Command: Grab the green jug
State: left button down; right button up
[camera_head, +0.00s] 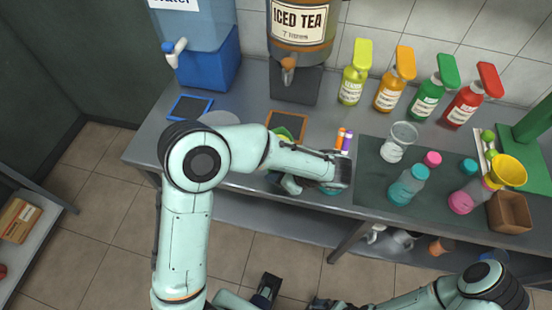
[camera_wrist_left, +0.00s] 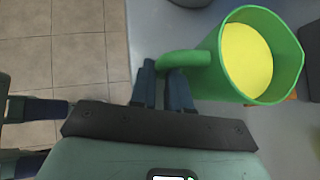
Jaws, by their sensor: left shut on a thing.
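The green jug (camera_wrist_left: 232,62), filled with something yellow, is upright in the left wrist view, with its handle pointing left. My left gripper (camera_wrist_left: 164,78) has its two dark fingers at the handle, one on each side of its outer end, and is shut on it. In the head view the green jug (camera_head: 285,134) is mostly hidden behind my left forearm, near the table's front edge. My right arm comes in at the bottom right of the head view. Its gripper is at the bottom edge, and its jaw state is unclear.
A blue water dispenser (camera_head: 208,45) and an iced tea dispenser (camera_head: 300,30) stand at the back. Several spray bottles (camera_head: 388,92) line the back right. A glass jar (camera_head: 398,142) and small bottles (camera_head: 408,186) stand on a dark mat. A green press (camera_head: 520,165) is far right.

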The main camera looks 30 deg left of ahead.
pick_arm(q)
jog(key=shift+r, duration=0.1)
notch_tip(320, 180, up, 20)
jog(key=p, duration=0.3)
jog(key=shift+f, duration=0.2)
pick_arm(e)
jog(key=shift+w+r, duration=0.35)
jog(key=shift+r, duration=0.5)
jog(key=shift+w+r, duration=0.3)
jog(key=shift+r, duration=0.55)
